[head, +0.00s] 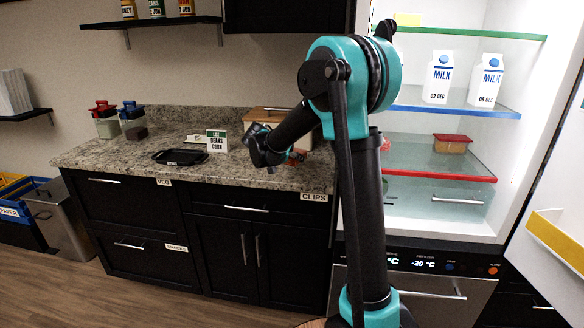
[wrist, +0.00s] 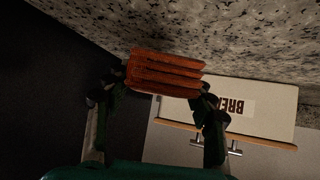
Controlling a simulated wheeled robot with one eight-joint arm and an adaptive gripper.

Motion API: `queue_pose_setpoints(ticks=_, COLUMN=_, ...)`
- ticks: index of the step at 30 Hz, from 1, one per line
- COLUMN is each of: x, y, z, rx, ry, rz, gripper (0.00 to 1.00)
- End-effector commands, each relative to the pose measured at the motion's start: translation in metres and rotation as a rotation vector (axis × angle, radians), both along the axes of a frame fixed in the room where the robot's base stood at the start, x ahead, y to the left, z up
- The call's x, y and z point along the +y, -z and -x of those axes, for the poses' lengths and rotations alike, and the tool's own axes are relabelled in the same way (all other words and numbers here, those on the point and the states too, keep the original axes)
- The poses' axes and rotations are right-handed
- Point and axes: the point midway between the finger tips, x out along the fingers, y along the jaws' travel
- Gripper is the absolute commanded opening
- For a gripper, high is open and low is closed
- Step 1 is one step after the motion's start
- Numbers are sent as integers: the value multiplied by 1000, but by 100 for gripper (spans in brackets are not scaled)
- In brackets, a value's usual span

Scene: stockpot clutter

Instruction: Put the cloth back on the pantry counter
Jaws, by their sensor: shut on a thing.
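The cloth (wrist: 165,74) is an orange-red folded stack with ridges, across the middle of the wrist view. My gripper (wrist: 163,86) is shut on it, one finger at each end. In the head view a small orange patch of the cloth (head: 298,155) shows beside my gripper (head: 288,160), mostly hidden by my arm. The speckled granite pantry counter (head: 95,157) runs along the wall, and its surface also fills the top of the wrist view (wrist: 240,35). My gripper is at the counter's right part. I cannot tell whether the cloth touches the counter.
A white bread box (wrist: 270,108) stands close by, right in the wrist view. On the counter are a lettered sign (head: 217,141), a black tray (head: 180,157) and two lidded canisters (head: 106,123) (head: 133,122). The open fridge (head: 460,215) holds milk cartons (head: 438,78). Bare counter shows at front left.

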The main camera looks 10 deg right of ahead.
Motion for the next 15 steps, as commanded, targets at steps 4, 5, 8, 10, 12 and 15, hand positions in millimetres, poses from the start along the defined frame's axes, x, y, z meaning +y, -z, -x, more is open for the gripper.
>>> queue_pose_setpoints(ticks=4, x=0, y=8, z=0, rx=0, ry=0, rz=0, gripper=30)
queue_pose_setpoints(ticks=5, x=0, y=11, z=0, rx=0, ry=0, rz=0, gripper=30)
queue_pose_setpoints(ticks=8, x=0, y=24, z=0, rx=0, ry=0, rz=0, gripper=30)
queue_pose_setpoints(ticks=10, x=0, y=34, z=0, rx=0, ry=0, rz=0, gripper=30)
queue_pose_setpoints(ticks=12, x=0, y=40, z=0, rx=0, ry=0, rz=0, gripper=30)
queue_pose_setpoints(ticks=15, x=0, y=42, z=0, rx=0, ry=0, rz=0, gripper=30)
